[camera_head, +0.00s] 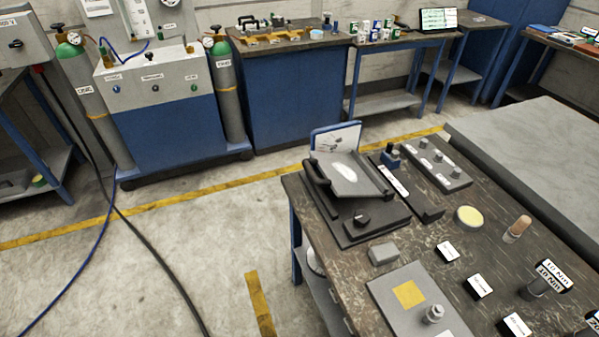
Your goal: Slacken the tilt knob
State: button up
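A black tilting stand sits at the far left corner of the dark workbench (405,258). Its grey plate (350,180) is tilted and carries a whitish oval spot. A small dark round knob (362,217) with a light mark stands on the front of its black base (376,226); it looks like the tilt knob, but I cannot read a label. I cannot tell whether it is tight or loose. A black side handle (316,176) shows at the plate's left. My gripper is not in view, and nothing visible touches the knob.
Right of the stand are a blue-topped slide piece (391,155) and a grey block with several knobs (436,162). In front lie a grey block (383,254), a grey plate with a yellow square (408,294) and several labelled pieces. Open floor (215,240) lies left of the bench.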

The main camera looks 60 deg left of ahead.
aim_at(361, 218)
jog(key=u, duration=1.2)
